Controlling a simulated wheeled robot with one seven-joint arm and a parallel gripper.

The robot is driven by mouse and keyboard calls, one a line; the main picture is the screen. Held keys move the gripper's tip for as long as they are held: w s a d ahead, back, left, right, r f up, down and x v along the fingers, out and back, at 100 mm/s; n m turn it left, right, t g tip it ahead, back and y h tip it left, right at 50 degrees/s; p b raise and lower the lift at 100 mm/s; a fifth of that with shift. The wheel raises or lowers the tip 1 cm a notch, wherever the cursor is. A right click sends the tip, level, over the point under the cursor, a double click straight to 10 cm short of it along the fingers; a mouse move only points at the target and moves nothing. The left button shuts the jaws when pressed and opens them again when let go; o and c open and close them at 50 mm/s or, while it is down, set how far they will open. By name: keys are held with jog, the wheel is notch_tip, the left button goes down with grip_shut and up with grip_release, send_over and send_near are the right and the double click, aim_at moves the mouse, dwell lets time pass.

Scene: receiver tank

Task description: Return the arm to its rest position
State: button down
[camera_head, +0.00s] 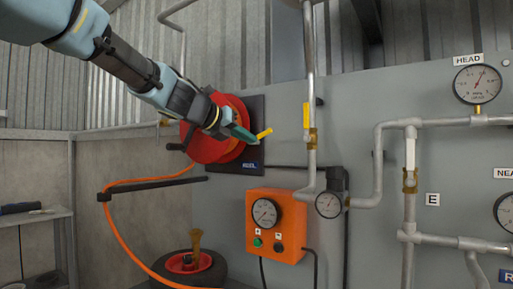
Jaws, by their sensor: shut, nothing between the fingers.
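My gripper (244,135) is at the end of my arm, which reaches in from the top left. It is in front of the red hose reel (205,148) on its dark backing plate, at the reel's right side. The gripper is shut and looks empty. A yellow lever or handle (264,133) shows just right of the fingertips. I cannot tell whether the fingers touch it. My arm hides part of the reel.
Below stands an orange control box (276,226) with a gauge and buttons. Grey pipes (310,70) rise right of the gripper. An orange hose (122,225) hangs at left over a black bar (155,184). A wheel (188,264) lies below. A shelf (35,216) stands left.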

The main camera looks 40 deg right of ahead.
jog(key=shift+a+r, duration=0.1)
jog(key=shift+a, duration=0.35)
dwell(0.3)
jog(key=w+a+f+m+t+y, duration=0.1)
jog(key=w+a+f+m+y, duration=0.25)
jog(key=a+f, duration=0.45)
jog(key=w+a+f+m+y, duration=0.2)
jog(key=w+a+f+m, duration=0.15)
jog(key=a+f, duration=0.35)
jog(key=w+a+f+m+t+y, duration=0.15)
jog(key=a+f+m, duration=0.25)
jog(key=a+f, duration=0.4)
jog(key=s+a+f+m+g+y, duration=0.1)
jog(key=s+a+f+m+y, duration=0.1)
jog(key=a, duration=0.7)
jog(key=s+a+f+m+g+y+p, duration=0.1)
jog(key=s+a+f+m+y, duration=0.1)
jog(key=s+a+f+m, duration=0.2)
jog(key=s+a+f+m+g+y, duration=0.1)
jog(key=s+a+f+m+y, duration=0.2)
jog(key=a+f+m, duration=0.4)
jog(key=s+a+f, duration=0.1)
jog(key=a+f, duration=0.1)
jog(key=a, duration=0.6)
jog(key=shift+m+p, duration=0.35)
jog(key=shift+m, duration=0.05)
